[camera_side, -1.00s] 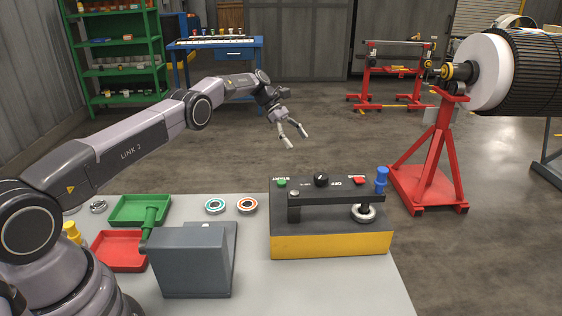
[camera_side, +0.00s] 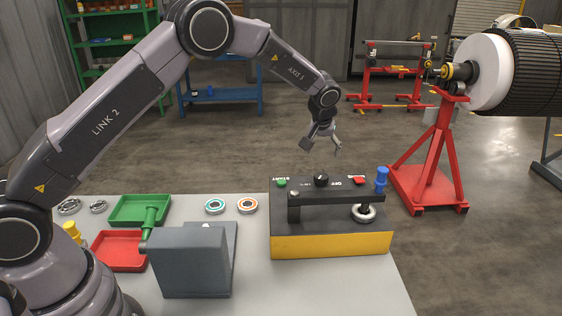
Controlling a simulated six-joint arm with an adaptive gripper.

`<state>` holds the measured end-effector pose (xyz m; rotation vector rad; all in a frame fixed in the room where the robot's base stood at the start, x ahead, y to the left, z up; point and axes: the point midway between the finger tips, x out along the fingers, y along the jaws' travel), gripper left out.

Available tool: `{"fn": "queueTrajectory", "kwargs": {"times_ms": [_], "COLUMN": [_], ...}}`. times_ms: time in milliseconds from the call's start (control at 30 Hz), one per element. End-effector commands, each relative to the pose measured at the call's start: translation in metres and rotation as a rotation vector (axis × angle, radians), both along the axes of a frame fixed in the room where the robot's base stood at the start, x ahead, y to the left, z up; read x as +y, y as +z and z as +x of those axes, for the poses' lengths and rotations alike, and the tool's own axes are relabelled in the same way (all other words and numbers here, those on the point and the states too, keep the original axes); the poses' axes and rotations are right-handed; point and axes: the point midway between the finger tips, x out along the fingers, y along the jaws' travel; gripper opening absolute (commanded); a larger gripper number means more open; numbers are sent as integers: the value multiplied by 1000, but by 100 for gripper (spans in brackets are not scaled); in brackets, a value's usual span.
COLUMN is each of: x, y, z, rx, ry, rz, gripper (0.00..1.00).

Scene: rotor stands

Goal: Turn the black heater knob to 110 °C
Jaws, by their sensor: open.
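The black heater knob (camera_side: 321,180) stands on top of the heater box (camera_side: 330,244), which is dark above with a yellow lower front. A green START button (camera_side: 282,182) is left of the knob and a red button (camera_side: 359,180) is right of it. The lettering around the knob is too small to read for its setting. My gripper (camera_side: 322,148) is open and empty, in the air above and behind the knob, apart from it. Its fingers point down and are partly seen from the side.
Two coloured rings, a green tray (camera_side: 139,209), a red tray (camera_side: 119,251) and a grey block (camera_side: 190,267) are to the left. A red stand (camera_side: 434,165) bears a rotor at right.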

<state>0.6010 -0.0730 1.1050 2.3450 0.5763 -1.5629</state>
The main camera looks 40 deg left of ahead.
Motion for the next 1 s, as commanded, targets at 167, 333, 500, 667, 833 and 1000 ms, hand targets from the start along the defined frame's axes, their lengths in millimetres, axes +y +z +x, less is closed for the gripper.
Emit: {"fn": "queueTrajectory", "kwargs": {"times_ms": [167, 333, 500, 667, 833, 1000], "x": [8, 14, 19, 21, 21, 21], "y": [-40, -72, -94, -103, -103, -103], "z": [13, 25, 34, 37, 38, 38], "rx": [5, 3, 2, 2, 1, 1], "ry": [4, 4, 4, 4, 4, 5], "rz": [-1, -2, -2, -3, -2, -3], "gripper": [71, 71, 71, 71, 71, 63]}}
